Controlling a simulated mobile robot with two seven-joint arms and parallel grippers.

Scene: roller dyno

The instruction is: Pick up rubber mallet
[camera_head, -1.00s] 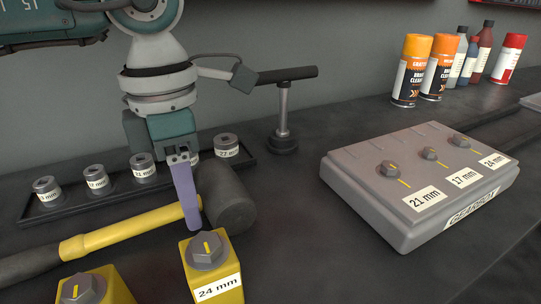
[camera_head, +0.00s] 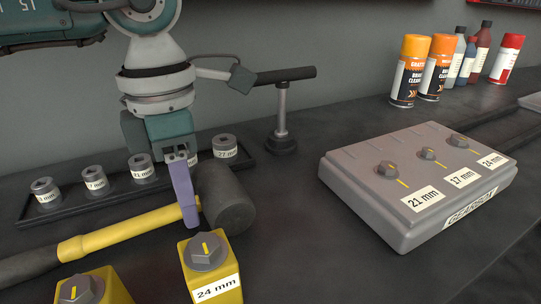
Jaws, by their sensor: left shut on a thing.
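The rubber mallet lies on its side on the dark workbench, with a black rubber head (camera_head: 226,197) and a yellow handle (camera_head: 115,236) that ends in a dark grip at the left edge. My left gripper (camera_head: 186,205) points down over the mallet. Its purple finger lies across the handle just beside the head, and it is shut on the handle there. The far finger is hidden behind the near one. My right gripper is not in view.
A socket tray (camera_head: 95,205) with several sockets stands behind the mallet. A yellow 24 mm block (camera_head: 213,268) sits close in front of the head. A gearbox (camera_head: 350,196) is at right, spray cans (camera_head: 409,72) at back right, and a T-handle tool (camera_head: 282,115) behind.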

